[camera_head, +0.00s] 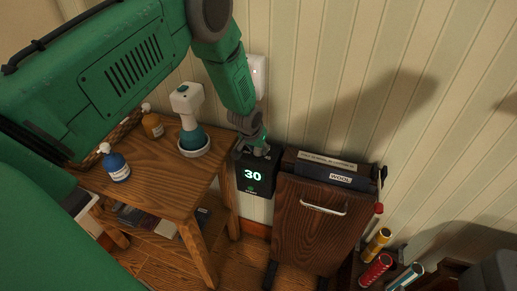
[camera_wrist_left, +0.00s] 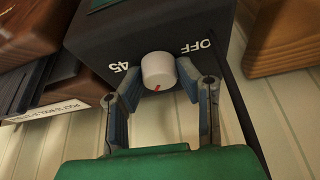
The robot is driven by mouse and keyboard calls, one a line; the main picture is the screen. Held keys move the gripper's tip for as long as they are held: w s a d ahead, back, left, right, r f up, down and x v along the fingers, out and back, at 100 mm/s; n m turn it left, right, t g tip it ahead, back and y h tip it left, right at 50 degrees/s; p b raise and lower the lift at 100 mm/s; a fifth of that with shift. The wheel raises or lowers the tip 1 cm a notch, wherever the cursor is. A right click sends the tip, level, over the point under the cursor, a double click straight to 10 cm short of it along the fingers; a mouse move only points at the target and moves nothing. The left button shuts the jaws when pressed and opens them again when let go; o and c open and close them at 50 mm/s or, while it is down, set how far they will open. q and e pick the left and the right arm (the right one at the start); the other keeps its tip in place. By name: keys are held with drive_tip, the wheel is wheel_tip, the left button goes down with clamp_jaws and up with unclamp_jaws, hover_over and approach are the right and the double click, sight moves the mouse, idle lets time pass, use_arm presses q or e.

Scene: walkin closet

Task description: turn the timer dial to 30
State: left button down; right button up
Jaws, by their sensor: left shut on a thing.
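The timer (camera_head: 257,173) is a black box against the wall with a lit display reading 30. Its white dial (camera_wrist_left: 158,70) has a red mark on the side facing my wrist camera. The labels 45 and OFF are printed on either side of the dial; no other label is visible. My left gripper (camera_head: 254,149) reaches down to the timer's top. In the wrist view its fingers (camera_wrist_left: 161,88) stand on both sides of the dial, shut on it. The dial is hidden in the head view. My right gripper is not in view.
A wooden side table (camera_head: 160,180) left of the timer holds a blue bottle (camera_head: 117,165), an amber bottle (camera_head: 152,123) and a white-and-teal steamer (camera_head: 189,115). A dark wooden cabinet (camera_head: 315,225) stands close on the timer's right. A wall switch (camera_head: 258,75) is above.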

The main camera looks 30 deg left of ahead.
use_arm(q)
drive_tip(key=c, duration=1.2)
unclamp_jaws()
drive_tip(key=shift+r, duration=0.2)
drive_tip(key=v, duration=1.1)
drive_tip(key=shift+s+r, duration=0.1)
drive_tip(key=shift+s, duration=0.05)
